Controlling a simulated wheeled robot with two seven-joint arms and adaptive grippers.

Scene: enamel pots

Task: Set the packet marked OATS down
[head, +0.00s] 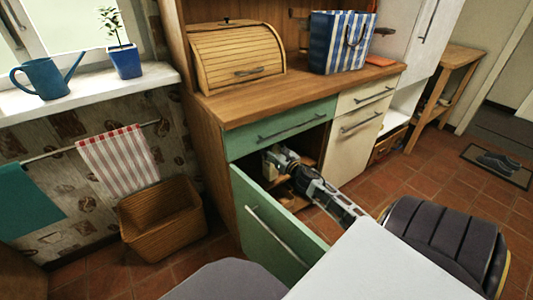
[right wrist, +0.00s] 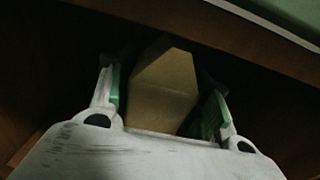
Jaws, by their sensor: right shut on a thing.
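A plain tan packet (right wrist: 165,88) is between the fingers of my right gripper (right wrist: 164,95) in the right wrist view. The gripper is shut on it. No lettering shows on the side I see, so I cannot read OATS. In the head view my right arm reaches from the lower right into the dark lower cupboard, and the right gripper (head: 272,161) is just inside, below the green drawer. Whether the packet touches a surface there is too dark to tell. My left gripper is not in view.
The green cupboard door (head: 268,228) stands open to the left of my arm. The green drawer (head: 280,130) above is closed. A wooden shelf edge (right wrist: 250,38) crosses above the packet. A roll-top bread box (head: 235,58) and striped bag (head: 338,45) stand on the worktop.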

